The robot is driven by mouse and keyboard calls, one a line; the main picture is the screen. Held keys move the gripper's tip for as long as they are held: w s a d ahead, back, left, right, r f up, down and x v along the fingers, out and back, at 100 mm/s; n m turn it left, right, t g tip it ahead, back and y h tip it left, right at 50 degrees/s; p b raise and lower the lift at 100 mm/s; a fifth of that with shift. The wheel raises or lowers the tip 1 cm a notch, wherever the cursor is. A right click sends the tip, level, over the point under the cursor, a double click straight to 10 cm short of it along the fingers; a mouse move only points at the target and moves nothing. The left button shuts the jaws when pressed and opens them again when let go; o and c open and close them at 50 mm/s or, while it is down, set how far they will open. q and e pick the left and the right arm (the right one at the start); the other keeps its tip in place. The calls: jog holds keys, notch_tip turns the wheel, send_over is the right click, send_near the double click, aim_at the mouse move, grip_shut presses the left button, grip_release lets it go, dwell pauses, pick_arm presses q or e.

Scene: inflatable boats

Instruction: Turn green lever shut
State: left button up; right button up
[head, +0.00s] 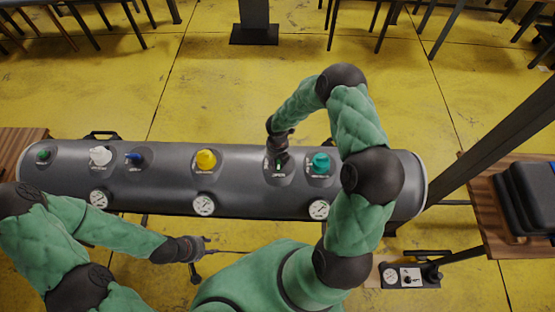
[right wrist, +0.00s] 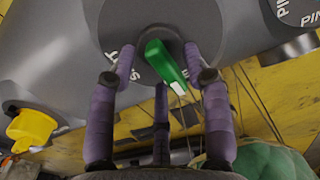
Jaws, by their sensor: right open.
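The green lever (right wrist: 166,64) sits on a round dark plate on the grey inflatable tube (head: 250,195). It shows as a bright green handle with a pale end, slanting down to the right in the right wrist view. In the head view the green lever (head: 280,165) is mostly hidden under my right gripper (head: 281,153). In the right wrist view my right gripper (right wrist: 160,72) has its purple fingers spread on both sides of the lever, with a third finger below. Contact with the lever cannot be made out. My left gripper (head: 207,246) hangs in front of the tube, away from it.
Along the tube sit a teal cap (head: 320,162), just right of the lever, a yellow cap (head: 206,159), a blue lever (head: 134,156), a white cap (head: 100,155) and another green fitting (head: 43,154). Several gauges (head: 204,205) line its front. A dark case (head: 528,195) lies on the right table.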

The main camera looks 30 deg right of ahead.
grip_shut()
